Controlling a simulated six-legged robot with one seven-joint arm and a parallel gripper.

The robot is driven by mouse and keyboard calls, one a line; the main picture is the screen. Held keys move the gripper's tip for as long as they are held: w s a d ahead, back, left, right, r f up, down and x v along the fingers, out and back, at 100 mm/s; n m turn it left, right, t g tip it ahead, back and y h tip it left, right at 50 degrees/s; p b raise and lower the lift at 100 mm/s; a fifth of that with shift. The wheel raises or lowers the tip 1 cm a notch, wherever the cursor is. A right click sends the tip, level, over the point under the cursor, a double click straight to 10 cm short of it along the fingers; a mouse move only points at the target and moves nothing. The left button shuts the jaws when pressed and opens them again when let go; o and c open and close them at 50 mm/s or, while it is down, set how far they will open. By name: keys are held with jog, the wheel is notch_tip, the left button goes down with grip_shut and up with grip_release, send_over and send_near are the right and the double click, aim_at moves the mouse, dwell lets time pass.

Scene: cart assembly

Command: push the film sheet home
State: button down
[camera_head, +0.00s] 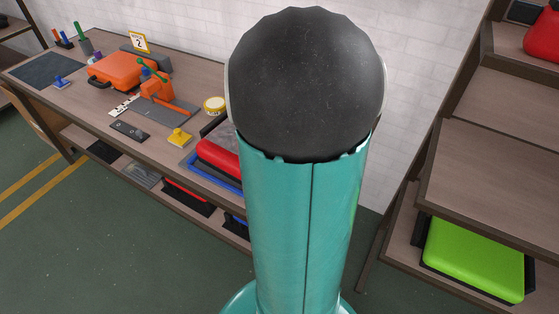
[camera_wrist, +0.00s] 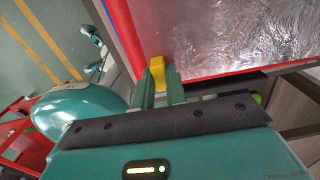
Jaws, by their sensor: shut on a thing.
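The film sheet appears as a shiny, crinkled silver-grey sheet (camera_wrist: 225,35) at the upper right of the wrist view. A red rim (camera_wrist: 128,42) runs along its left and lower edges. My gripper (camera_wrist: 160,86) is at the sheet's lower left corner, its two green fingers shut on a yellow piece (camera_wrist: 157,72). The yellow piece overlaps the red rim there. I cannot tell whether it is fixed to the sheet or touches it.
In the head view, a long workbench (camera_head: 85,108) at the left holds an orange case (camera_head: 117,69), an orange clamp-like device (camera_head: 158,86) and a yellow item (camera_head: 179,137). Shelves (camera_head: 490,148) with a lime-green case (camera_head: 475,258) stand at the right.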

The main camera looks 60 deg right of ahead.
jog(key=shift+f, duration=0.7)
jog(key=c, duration=1.3)
grip_release()
jog(key=shift+c, duration=0.2)
notch_tip(320, 180, up, 14)
jog(key=shift+f, duration=0.1)
